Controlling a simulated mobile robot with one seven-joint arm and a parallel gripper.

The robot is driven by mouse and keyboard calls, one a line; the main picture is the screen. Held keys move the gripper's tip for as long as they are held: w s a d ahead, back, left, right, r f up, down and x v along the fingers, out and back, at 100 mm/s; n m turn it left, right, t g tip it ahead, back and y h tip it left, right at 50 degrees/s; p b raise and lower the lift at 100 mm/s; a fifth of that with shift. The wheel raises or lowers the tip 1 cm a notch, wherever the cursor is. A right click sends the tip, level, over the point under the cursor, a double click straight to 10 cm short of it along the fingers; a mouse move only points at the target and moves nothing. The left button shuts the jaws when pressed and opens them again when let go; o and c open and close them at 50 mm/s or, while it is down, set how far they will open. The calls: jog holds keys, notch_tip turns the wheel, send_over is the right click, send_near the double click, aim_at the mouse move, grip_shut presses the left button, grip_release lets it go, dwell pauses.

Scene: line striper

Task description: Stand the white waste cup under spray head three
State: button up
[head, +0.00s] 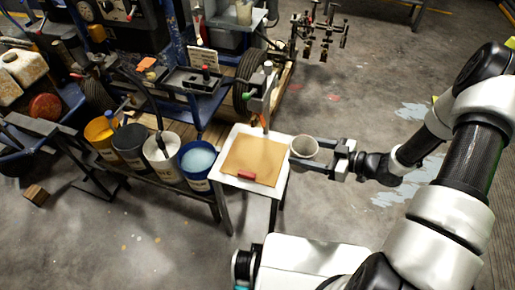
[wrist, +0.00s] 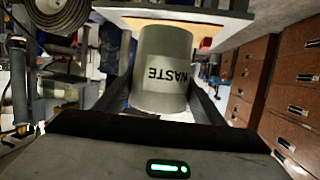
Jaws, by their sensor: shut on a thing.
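My gripper (head: 312,158) is shut on the white waste cup (head: 304,147), just off the right edge of a small white table. The cup looks upright, its open top facing the head camera. In the wrist view the cup (wrist: 163,58) sits between the two dark fingers, and its WASTE label reads upside down. A rack with several spray heads (head: 322,42) stands at the top of the head view, well beyond the cup. I cannot tell which head is number three.
The white table (head: 226,177) holds a brown board (head: 253,160) and a small red block (head: 246,175). Several paint buckets, including a blue one (head: 197,165), stand left of it. A wheeled machine (head: 185,95) stands behind. Floor right of the rack is open.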

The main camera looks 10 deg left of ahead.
jog(key=shift+a+r+b+x, duration=0.1)
jog(key=shift+r+b+x, duration=0.25)
jog(key=shift+x, duration=2.45)
jog(key=shift+a+r+b+x, duration=0.15)
jog(key=shift+b+x, duration=0.4)
jog(key=shift+x, duration=2.3)
jog(key=shift+r+b+x, duration=0.25)
jog(key=shift+b+x, duration=0.2)
jog(key=shift+x, duration=2.35)
jog(key=shift+f, duration=0.2)
jog(key=o, duration=1.1)
jog(key=shift+c, duration=0.2)
jog(key=shift+r, duration=0.1)
